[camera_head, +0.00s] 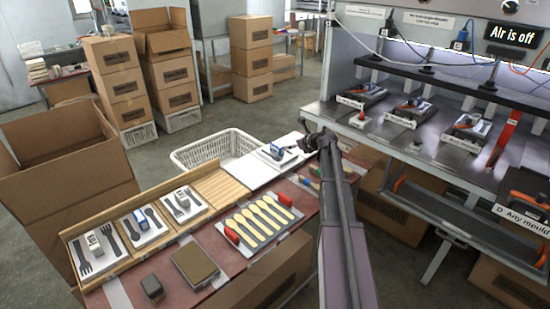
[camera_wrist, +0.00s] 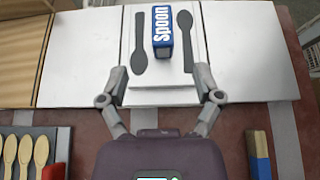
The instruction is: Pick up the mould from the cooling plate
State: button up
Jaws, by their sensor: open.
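The spoon mould (camera_head: 272,157) is a light plate with two dark spoon shapes and a blue block handle marked "Spoon" (camera_wrist: 162,32). It lies on the white cooling plate (camera_head: 246,174), which spreads to both sides of it in the wrist view (camera_wrist: 80,60). My gripper (camera_wrist: 160,85) is open and empty. Its two fingers stand wide apart over the plate's near edge, one on each side of the line of the blue handle, with the handle farther ahead. In the head view my gripper (camera_head: 308,143) is just right of the mould and partly hides that side.
Left of the cooling plate are a wooden rack (camera_head: 222,187) and several other moulds. In front lies a tray of wooden spoons (camera_head: 258,222). A white basket (camera_head: 208,146) is behind. The press bench (camera_head: 385,135) stands right, its sign reading "Air is off" (camera_head: 512,36).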

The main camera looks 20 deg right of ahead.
aim_at(280, 147)
jog(key=b+x, duration=0.1)
jog(key=x, duration=0.3)
jog(key=shift+w+f+b, duration=0.15)
jog(key=shift+f+b, duration=0.05)
jog(key=shift+b, duration=0.15)
jog(key=shift+w+a+f, duration=0.25)
jog(key=shift+w, duration=0.35)
jog(key=shift+b, duration=0.35)
jog(key=b+x, duration=0.2)
jog(key=x, duration=0.2)
jog(key=shift+d+f, duration=0.15)
jog(key=shift+f, duration=0.1)
jog(key=shift+w+f+b, duration=0.2)
jog(key=shift+w+b, duration=0.1)
jog(key=shift+w, duration=0.2)
grip_shut()
